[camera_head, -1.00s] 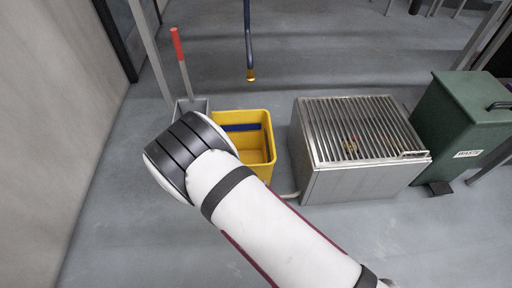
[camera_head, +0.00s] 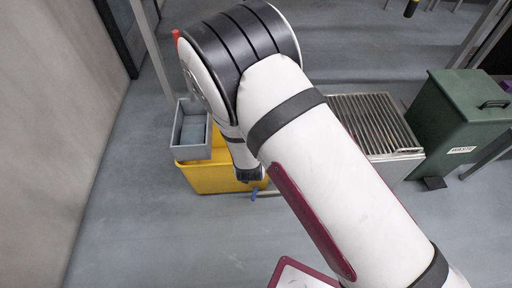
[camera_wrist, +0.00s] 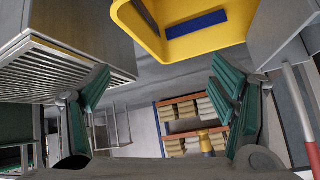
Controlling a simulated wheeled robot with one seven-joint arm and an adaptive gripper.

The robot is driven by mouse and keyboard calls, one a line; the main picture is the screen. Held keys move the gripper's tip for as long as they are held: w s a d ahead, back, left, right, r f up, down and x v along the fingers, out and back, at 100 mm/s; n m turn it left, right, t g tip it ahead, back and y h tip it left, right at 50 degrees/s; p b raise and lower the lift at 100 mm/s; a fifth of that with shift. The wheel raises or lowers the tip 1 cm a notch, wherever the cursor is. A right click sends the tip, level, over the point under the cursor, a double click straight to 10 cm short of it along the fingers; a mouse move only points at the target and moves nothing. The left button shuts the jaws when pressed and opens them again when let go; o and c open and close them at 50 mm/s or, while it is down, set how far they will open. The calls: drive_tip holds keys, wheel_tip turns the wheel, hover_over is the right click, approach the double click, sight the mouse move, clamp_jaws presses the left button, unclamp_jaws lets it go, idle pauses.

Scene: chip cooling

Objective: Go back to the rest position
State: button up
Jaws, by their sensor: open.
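My gripper (camera_wrist: 159,72) is open and empty in the wrist view, with its green-padded fingers spread to the left and right. In the head view my arm crosses the middle and covers much of the scene; I cannot make out the gripper's fingers there.
A yellow bucket (camera_head: 205,178) with a grey wringer (camera_head: 182,152) stands partly behind my arm; the bucket also shows at the top of the wrist view (camera_wrist: 190,42). A metal box with a slatted top (camera_head: 372,125) and a green waste bin (camera_head: 455,118) stand right. Floor at lower left is clear.

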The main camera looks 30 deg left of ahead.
idle(0.5)
drive_tip(key=w+d+r+m+g, duration=0.15)
drive_tip(key=d+r, duration=0.25)
drive_tip(key=r, duration=0.5)
drive_tip(key=w+d+r+g, duration=0.15)
drive_tip(key=d+r, duration=0.25)
drive_tip(key=r, duration=0.4)
drive_tip(key=s+d+r+g, duration=0.1)
drive_tip(key=s+d+r, duration=0.1)
drive_tip(key=d+r, duration=0.5)
drive_tip(key=s+d+r+g, duration=0.1)
drive_tip(key=s+d+r, duration=0.2)
drive_tip(key=d+r, duration=0.4)
drive_tip(key=s+d+r+g+h, duration=0.1)
drive_tip(key=s+d+r, duration=0.2)
drive_tip(key=s+d, duration=0.5)
drive_tip(key=s+d+r+g+h, duration=0.1)
drive_tip(key=s+d+r, duration=0.2)
drive_tip(key=s+d, duration=0.5)
drive_tip(key=s+d+r+g+h, duration=0.1)
drive_tip(key=s+d+r, duration=0.35)
drive_tip(key=s, duration=0.65)
wheel_tip(320, 180, up, 23)
drive_tip(key=t+p, duration=0.3)
drive_tip(key=p, duration=2)
drive_tip(key=shift+d+r+t, duration=0.2)
drive_tip(key=shift+d+t, duration=0.15)
drive_tip(key=shift+t, duration=0.05)
drive_tip(key=shift+a, duration=0.1)
